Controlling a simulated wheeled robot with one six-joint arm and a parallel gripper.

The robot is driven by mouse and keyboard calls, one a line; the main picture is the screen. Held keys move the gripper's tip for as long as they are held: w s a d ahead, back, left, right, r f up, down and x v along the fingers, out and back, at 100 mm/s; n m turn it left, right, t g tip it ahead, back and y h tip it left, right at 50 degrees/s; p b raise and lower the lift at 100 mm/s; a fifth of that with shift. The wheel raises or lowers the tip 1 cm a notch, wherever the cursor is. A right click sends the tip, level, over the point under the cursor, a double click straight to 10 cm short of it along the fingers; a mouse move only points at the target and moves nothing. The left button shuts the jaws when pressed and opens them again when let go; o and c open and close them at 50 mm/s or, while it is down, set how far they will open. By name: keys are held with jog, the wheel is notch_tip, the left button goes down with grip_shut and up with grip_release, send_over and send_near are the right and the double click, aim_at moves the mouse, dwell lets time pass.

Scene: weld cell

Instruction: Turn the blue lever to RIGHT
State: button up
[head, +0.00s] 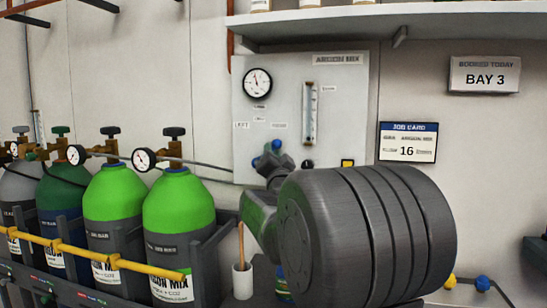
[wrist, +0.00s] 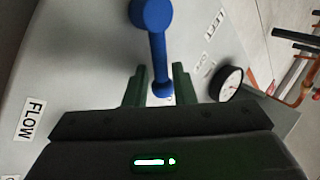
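The blue lever (wrist: 156,50) shows in the wrist view, with its round hub at the top and its knob end low in the middle. The knob end lies between the two green fingers of my gripper (wrist: 160,86), with a gap visible on each side. My gripper is open around it. The lever points toward a small white label mostly hidden behind the knob and gripper. The LEFT label (wrist: 215,23) is to the right of the lever. In the head view my gripper (head: 275,152) covers most of the lever, and a bit of blue shows at its tip.
A round gauge (head: 257,82) and a flow tube (head: 310,112) are on the grey panel (head: 345,80). A yellow-framed button (head: 347,163) is at its lower right. Green-topped cylinders (head: 180,205) stand left behind a yellow rail (head: 95,257). A shelf (head: 400,20) overhangs above.

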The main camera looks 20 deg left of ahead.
jog(key=b+v, duration=0.1)
jog(key=v, duration=1.3)
jog(key=shift+b, duration=0.35)
jog(key=shift+w, duration=0.15)
jog(key=p+x, duration=0.2)
jog(key=x, duration=1.1)
jog(key=shift+w+a+r, duration=0.2)
jog(key=shift+w, duration=0.1)
jog(key=shift+s, duration=0.1)
jog(key=b+v, duration=0.2)
jog(key=v, duration=1.1)
jog(key=w+a+r+n+g+p, duration=0.1)
jog(key=w+a+r+p, duration=0.4)
jog(key=w, duration=0.5)
jog(key=shift+w+a+r+n+y, duration=0.4)
jog(key=shift+a+r, duration=0.05)
jog(key=shift+a, duration=0.05)
